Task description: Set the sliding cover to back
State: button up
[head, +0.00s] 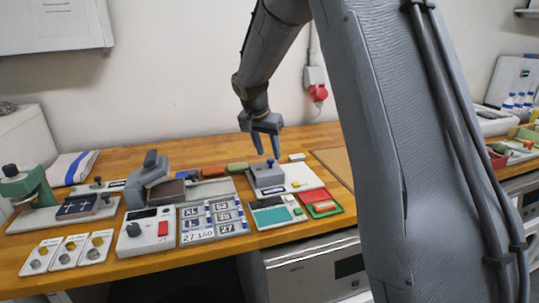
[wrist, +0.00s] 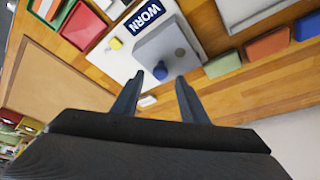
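The sliding cover looks to be the grey block (head: 267,174) with a blue knob (head: 270,161), on a white base plate (head: 299,178). My gripper (head: 268,153) points down above the cover. Its fingers are apart and empty. In the wrist view the knob appears between and just beyond the fingertips (wrist: 159,79); whether they touch it I cannot tell.
Green (head: 237,167) and orange (head: 214,171) blocks lie behind, left of the cover. A small white block (head: 297,157) lies behind it. A brown board (head: 337,163) is at right.

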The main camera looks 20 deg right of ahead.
aim_at(266, 169)
jog(key=shift+x, duration=1.45)
jog(key=shift+c, duration=0.5)
grip_shut()
